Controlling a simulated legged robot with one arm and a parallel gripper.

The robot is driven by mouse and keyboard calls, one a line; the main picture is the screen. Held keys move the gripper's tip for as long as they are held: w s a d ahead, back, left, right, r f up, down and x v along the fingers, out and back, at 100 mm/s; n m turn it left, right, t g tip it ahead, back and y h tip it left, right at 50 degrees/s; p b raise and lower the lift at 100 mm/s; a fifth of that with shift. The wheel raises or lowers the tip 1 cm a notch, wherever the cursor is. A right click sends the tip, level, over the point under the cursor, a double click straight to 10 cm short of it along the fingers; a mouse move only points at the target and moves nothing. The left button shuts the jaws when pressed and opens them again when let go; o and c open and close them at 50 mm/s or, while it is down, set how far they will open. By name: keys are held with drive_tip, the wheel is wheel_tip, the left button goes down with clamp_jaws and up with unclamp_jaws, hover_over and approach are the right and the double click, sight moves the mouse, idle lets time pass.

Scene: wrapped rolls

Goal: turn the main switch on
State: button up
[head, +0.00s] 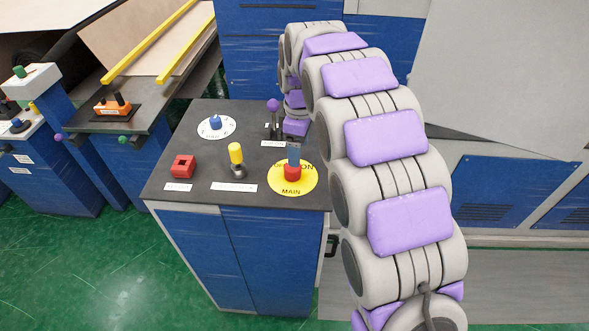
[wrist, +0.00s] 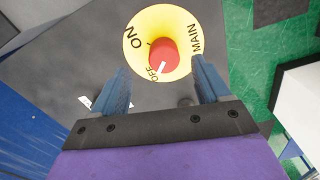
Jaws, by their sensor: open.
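The main switch is a red knob (wrist: 163,54) on a yellow disc (wrist: 177,22) marked ON, OFF and MAIN. A white mark on the knob points toward OFF. In the head view the red knob (head: 292,172) and yellow disc (head: 291,190) are at the right front of the dark console top. My gripper (wrist: 161,72) is open and empty, its blue fingers on either side of the knob's near side in the picture. In the head view my gripper (head: 294,155) hangs just above the knob. I cannot tell whether the fingers touch it.
The console top also holds a yellow knob (head: 236,155), a red square part (head: 182,166), a blue knob on a white dial (head: 215,123) and a purple-balled lever (head: 273,106) close to my arm. Another console (head: 135,120) stands to the left.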

sight(287, 166)
drive_tip(key=f, duration=0.3)
drive_tip(key=shift+d+f, duration=0.2)
drive_tip(key=shift+f, duration=0.2)
drive_tip(key=a+f+b, duration=0.1)
drive_tip(key=a+f, duration=0.2)
drive_tip(key=f, duration=0.1)
drive_tip(key=shift+a, duration=0.2)
drive_tip(key=shift+d+f, duration=0.1)
drive_tip(key=shift+f, duration=0.05)
drive_tip(key=d, duration=0.2)
drive_tip(key=shift+d, duration=0.4)
drive_tip(key=shift+c, duration=1.5)
drive_tip(key=shift+a, duration=0.9)
drive_tip(key=shift+c, duration=1.4)
drive_tip(key=shift+a, duration=0.1)
drive_tip(key=c, duration=0.3)
drive_tip(key=shift+d, duration=0.25)
drive_tip(key=shift+c, duration=0.7)
